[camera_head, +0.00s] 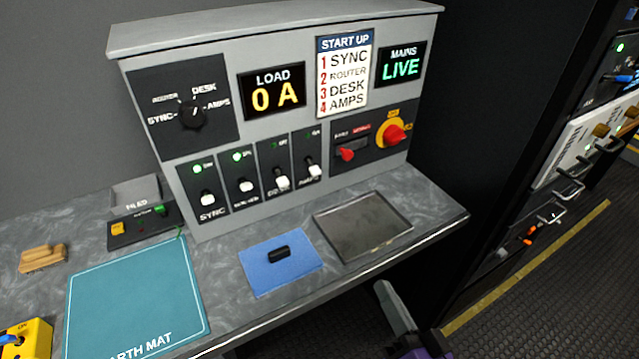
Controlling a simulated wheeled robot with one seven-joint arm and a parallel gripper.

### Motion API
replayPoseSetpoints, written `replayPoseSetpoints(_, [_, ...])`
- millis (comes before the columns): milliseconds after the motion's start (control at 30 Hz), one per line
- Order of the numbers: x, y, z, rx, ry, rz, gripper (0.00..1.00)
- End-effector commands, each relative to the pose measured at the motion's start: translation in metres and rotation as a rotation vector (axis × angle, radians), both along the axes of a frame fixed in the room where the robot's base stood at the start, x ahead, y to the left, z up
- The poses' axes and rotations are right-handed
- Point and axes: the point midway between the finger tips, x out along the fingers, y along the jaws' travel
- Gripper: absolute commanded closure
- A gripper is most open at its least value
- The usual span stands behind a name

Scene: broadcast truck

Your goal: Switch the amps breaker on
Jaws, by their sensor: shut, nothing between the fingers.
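The amps breaker (309,156) is the rightmost of the breakers in a row on the grey console. Its white lever (315,171) sits low, partly over its label, and its lamp looks dark. The desk breaker (279,171) beside it also has a low lever and a dark lamp. The sync breaker (202,192) and router breaker (241,174) have bright green lamps and levers that sit higher. The load display (273,91) reads 0 A. The mains display (401,65) reads LIVE.
A selector knob (192,114) is at upper left; its exact setting is unclear. A metal tray (360,245), a blue cloth (265,279) with a black piece (279,254), and a teal mat (135,295) lie in front.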

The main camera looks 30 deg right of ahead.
Motion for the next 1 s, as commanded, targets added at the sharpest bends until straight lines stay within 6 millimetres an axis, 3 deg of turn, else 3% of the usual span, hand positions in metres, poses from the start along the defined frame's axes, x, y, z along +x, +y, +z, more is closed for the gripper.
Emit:
replayPoseSetpoints(400, [0.126,-0.037,0.011,0.977,-0.199,0.043,1.00])
replayPoseSetpoints(600, [0.172,-0.042,0.014,1.491,-0.242,0.096,1.00])
replayPoseSetpoints(800, [0.195,-0.034,0.002,1.980,-0.222,0.119,1.00])
replayPoseSetpoints(1000, [0.194,-0.023,-0.014,2.313,-0.186,0.098,1.00])
